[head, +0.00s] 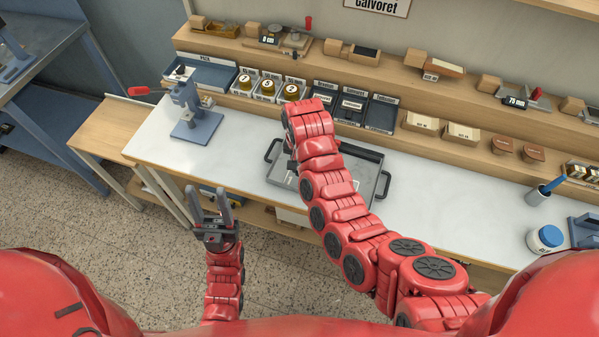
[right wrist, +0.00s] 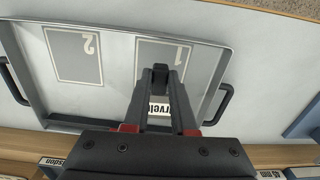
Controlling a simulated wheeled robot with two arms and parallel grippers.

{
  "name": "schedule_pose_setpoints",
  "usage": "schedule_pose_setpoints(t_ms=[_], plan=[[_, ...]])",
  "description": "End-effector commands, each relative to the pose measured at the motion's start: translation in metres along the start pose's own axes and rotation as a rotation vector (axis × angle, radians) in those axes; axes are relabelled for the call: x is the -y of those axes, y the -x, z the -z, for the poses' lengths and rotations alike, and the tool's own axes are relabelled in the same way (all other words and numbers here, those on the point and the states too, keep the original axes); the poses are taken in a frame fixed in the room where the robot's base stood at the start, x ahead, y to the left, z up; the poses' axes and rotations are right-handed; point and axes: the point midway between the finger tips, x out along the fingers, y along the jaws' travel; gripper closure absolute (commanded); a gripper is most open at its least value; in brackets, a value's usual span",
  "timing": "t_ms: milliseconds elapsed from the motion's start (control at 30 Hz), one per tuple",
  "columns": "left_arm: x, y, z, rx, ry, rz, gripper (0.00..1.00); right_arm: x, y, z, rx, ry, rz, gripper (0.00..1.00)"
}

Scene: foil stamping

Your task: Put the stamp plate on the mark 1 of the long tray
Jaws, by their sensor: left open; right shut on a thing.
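The long tray (head: 368,176) is a shallow grey metal tray with black end handles on the white bench; my right arm covers much of it in the head view. In the right wrist view the tray (right wrist: 32,75) shows two grey marked fields: mark 1 (right wrist: 152,52) and mark 2 (right wrist: 75,62). My right gripper (right wrist: 160,82) is shut on a small dark piece, the stamp plate (right wrist: 160,70), over mark 1. A white label with partly hidden letters shows between the fingers. I cannot tell whether the plate touches the tray. My left gripper (head: 212,205) is open and empty, left of the tray.
A blue-grey press (head: 190,112) with a red handle stands on the bench's left. Behind the tray are foil rolls (head: 267,88) and dark labelled bins (head: 350,107). A shelf of tools runs along the back. A white-and-blue jar (head: 545,240) stands right. The bench between is clear.

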Motion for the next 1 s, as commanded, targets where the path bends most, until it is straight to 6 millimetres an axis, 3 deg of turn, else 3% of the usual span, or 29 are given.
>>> schedule_pose_setpoints(t_ms=[167,467,900,933,1000], plan=[[0.000,-0.002,0.000,0.000,0.000,0.000,0.50,0.001,0.001,0.005,0.000,-0.002,0.000,1.00],[0.001,-0.025,0.004,0.000,0.000,0.000,0.50,0.001,-0.029,0.004,0.003,-0.001,-0.003,1.00],[0.001,-0.018,0.003,0.000,0.000,0.000,0.50,0.002,-0.041,0.004,-0.001,-0.001,0.001,1.00],[0.001,-0.020,0.003,0.000,0.000,0.000,0.50,0.002,-0.039,0.004,0.000,-0.001,0.001,0.70],[0.001,-0.020,0.003,0.000,0.000,0.000,0.50,0.002,-0.038,0.004,0.000,-0.001,0.001,0.58]])
